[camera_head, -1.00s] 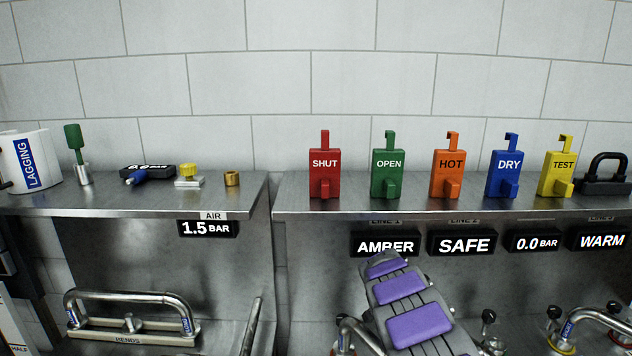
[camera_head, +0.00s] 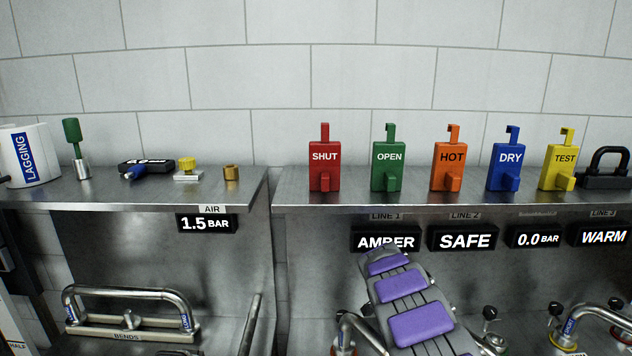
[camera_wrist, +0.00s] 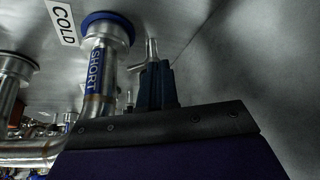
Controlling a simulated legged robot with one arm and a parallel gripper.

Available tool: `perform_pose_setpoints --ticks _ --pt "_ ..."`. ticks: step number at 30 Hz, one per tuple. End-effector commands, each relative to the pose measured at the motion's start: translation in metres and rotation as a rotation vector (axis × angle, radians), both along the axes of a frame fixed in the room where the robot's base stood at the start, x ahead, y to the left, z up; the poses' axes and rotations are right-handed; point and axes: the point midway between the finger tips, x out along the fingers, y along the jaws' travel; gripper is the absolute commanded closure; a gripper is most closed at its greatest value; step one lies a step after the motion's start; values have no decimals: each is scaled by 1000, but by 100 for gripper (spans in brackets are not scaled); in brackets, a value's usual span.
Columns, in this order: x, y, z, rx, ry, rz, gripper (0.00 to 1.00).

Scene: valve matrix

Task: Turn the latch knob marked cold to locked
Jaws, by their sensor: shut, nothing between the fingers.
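A white COLD label (camera_wrist: 62,22) shows at the upper left of the wrist view, on a grey metal surface. Beside it is a blue-collared pipe (camera_wrist: 104,65) marked SHORT. A small metal stem with a crossbar (camera_wrist: 151,48) stands right of this pipe; I cannot tell whether it is the latch knob. My gripper (camera_wrist: 156,70) is shut and appears right at this stem, overlapping its near end; I cannot tell whether they touch. Nothing shows between the fingers. In the head view my purple-padded arm reaches toward the right bench, and the gripper cannot be made out there. No locked mark is readable.
A steel shelf (camera_head: 450,205) carries several coloured tags, including SHUT (camera_head: 325,170), and a black padlock (camera_head: 606,170). Displays (camera_head: 465,238) hang below it. Bent pipes (camera_head: 595,315) stand right of my arm. A BENDS rack (camera_head: 130,315) is at left.

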Motion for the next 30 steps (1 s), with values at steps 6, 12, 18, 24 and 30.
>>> perform_pose_setpoints --ticks 6,12,18,24,30 --pt "-1 6 0 0 0 1 100" --pt "-2 8 4 0 0 0 100" --pt "-1 8 23 0 -2 0 100" --pt "-1 8 44 2 -3 1 100" --pt "-2 7 59 0 2 -2 100"
